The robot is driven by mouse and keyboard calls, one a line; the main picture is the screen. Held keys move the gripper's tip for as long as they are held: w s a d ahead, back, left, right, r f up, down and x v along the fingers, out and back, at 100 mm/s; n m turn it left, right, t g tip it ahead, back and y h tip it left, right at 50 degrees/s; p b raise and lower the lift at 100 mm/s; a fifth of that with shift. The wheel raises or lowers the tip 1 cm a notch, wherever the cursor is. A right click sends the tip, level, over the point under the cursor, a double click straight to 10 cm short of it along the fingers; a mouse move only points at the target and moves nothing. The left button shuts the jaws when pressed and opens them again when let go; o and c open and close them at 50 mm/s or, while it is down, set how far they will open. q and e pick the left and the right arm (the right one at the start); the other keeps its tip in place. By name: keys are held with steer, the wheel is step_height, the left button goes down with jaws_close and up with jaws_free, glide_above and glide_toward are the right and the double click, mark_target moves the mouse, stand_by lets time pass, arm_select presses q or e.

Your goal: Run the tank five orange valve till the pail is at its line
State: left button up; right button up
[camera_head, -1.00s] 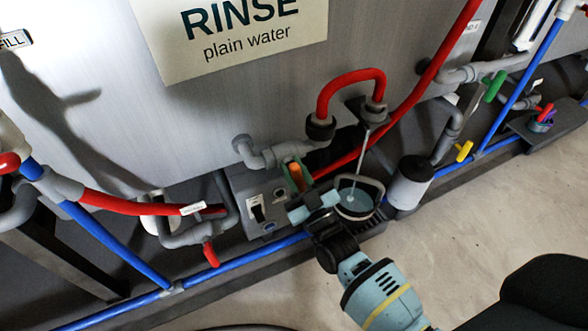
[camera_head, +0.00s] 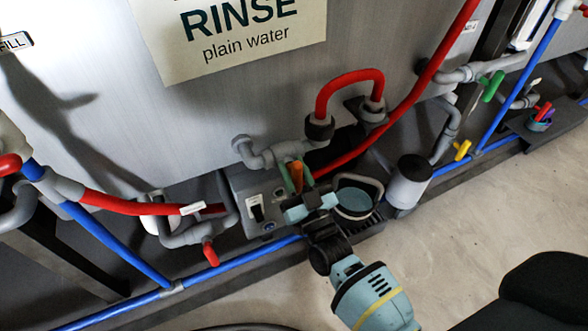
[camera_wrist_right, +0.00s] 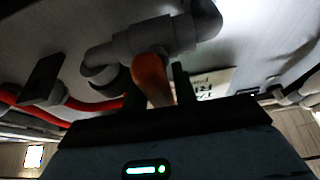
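The orange valve handle (camera_head: 297,178) is on grey pipework low on the tank with the RINSE sign. My right gripper (camera_head: 298,180) is at it, its fingers apart on either side of the handle. In the right wrist view the orange handle (camera_wrist_right: 150,78) stands between the dark fingers, nearer the right one, with a gap on the left. The pail (camera_head: 373,184) stands below the red hose's spout and holds bluish water. No stream shows from the spout. I cannot make out a line in the pail. My left gripper is not in view.
A grey box with switches (camera_head: 256,208) is left of the valve. A grey cylinder (camera_head: 409,183) stands right of the pail. A red handle (camera_head: 209,252) and a yellow handle (camera_head: 462,150) are on nearby pipes.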

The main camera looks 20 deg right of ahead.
mark_target(299, 183)
steer(key=shift+o, duration=1.2)
steer(key=shift+s, duration=0.1)
steer(key=p+v, duration=0.1)
steer(key=v, duration=0.6)
steer(key=shift+s+f, duration=0.2)
steer(key=shift+s, duration=0.1)
